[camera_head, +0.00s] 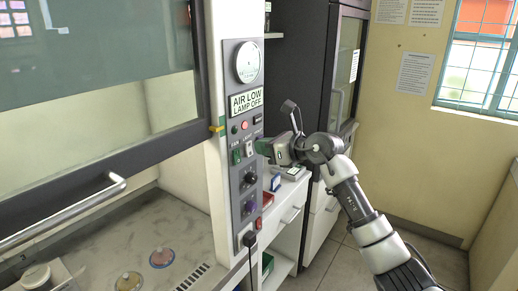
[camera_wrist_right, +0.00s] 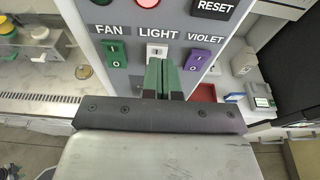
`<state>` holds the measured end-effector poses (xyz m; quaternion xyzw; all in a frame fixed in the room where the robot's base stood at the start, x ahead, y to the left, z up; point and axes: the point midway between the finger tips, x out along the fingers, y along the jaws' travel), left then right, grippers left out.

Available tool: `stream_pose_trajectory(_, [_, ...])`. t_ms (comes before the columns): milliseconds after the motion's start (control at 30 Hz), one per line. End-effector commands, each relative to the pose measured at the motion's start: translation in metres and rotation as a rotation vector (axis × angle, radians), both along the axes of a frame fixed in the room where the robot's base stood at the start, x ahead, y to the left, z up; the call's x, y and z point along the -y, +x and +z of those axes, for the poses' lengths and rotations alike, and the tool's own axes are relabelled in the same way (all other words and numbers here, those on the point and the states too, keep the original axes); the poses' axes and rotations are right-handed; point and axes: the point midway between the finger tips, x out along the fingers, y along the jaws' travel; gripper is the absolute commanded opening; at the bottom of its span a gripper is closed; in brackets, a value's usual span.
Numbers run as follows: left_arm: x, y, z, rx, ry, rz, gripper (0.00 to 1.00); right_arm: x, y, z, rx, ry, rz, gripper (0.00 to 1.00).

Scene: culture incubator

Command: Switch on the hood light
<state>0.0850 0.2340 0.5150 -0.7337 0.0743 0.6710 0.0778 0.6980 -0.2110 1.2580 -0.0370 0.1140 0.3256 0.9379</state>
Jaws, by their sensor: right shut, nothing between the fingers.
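The hood's grey control panel (camera_head: 241,178) is on the white post at the right of the hood opening. Its white rocker switch under the label LIGHT shows in the head view (camera_head: 249,148) and in the right wrist view (camera_wrist_right: 157,49). My right gripper (camera_head: 262,147) is shut and empty, its green fingertips at the panel by this switch. In the right wrist view the fingertips (camera_wrist_right: 163,68) cover the switch's lower part. I cannot tell whether they touch it. My left gripper is not in view.
A green FAN switch (camera_wrist_right: 114,52) and a purple VIOLET switch (camera_wrist_right: 197,60) flank the LIGHT switch closely. A black RESET button (camera_wrist_right: 213,8) is above. The hood's sash handle (camera_head: 65,213) is at the left. A white side bench (camera_head: 290,200) stands beyond the panel.

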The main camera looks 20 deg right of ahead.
Motion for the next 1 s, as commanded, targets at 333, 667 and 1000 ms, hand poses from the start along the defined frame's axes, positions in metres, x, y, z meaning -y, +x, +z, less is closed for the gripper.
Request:
stream_pose_trajectory(333, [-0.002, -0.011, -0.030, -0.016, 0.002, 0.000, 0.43, 0.047, -0.048, 0.026, 0.005, -0.004, 0.000, 0.00])
stream_pose_trajectory(667, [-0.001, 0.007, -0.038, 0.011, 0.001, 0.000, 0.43, 0.066, -0.073, 0.044, 0.002, -0.001, 0.002, 0.00])
stream_pose_trajectory(1000, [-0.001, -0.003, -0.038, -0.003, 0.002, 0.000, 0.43, 0.066, -0.074, 0.045, 0.001, -0.001, 0.002, 0.00])
